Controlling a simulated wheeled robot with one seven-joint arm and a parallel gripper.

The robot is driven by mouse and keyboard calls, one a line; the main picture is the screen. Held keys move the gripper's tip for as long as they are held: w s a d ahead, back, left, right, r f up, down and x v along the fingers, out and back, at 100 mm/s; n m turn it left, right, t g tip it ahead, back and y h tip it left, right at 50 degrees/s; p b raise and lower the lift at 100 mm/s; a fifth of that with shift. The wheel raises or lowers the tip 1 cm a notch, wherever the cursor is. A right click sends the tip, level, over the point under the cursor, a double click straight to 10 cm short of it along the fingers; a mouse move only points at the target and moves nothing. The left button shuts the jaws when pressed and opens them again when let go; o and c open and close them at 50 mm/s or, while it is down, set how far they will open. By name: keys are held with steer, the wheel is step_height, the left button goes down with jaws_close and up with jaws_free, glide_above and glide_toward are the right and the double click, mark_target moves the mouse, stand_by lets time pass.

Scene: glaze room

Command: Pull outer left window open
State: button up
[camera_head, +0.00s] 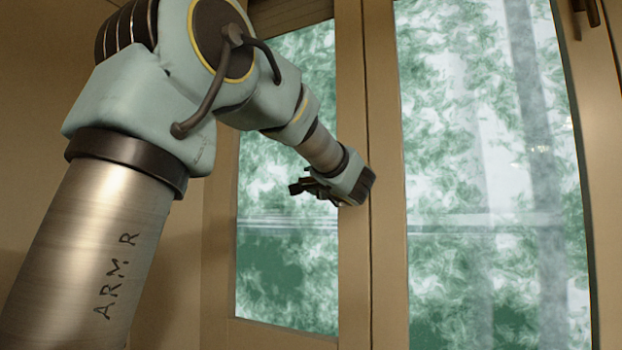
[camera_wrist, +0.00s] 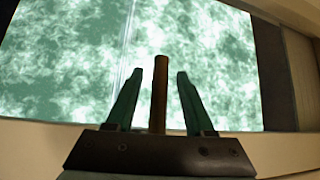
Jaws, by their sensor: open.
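The left window (camera_head: 285,170) is a tan-framed glass panel that looks shut, beside a wider window to its right. My gripper (camera_head: 303,187) is in front of its right frame post in the head view, fingers pointing left. In the wrist view my gripper (camera_wrist: 159,76) has its two dark green fingers apart. A brown, upright bar (camera_wrist: 158,100), which looks like the window handle, stands between them with a gap on each side. Whether the bar touches a finger lower down cannot be told. The head view does not show the bar; my gripper seems to hide it.
The right window (camera_head: 480,180) stands close beside the left one, across the tan posts. A dark handle (camera_head: 588,12) shows at the top right on its outer frame. A plain tan wall lies to the left. Blurred green and white foliage fills the glass.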

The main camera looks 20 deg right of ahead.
steer(key=shift+c, duration=0.3)
jaws_close()
stand_by(1.1)
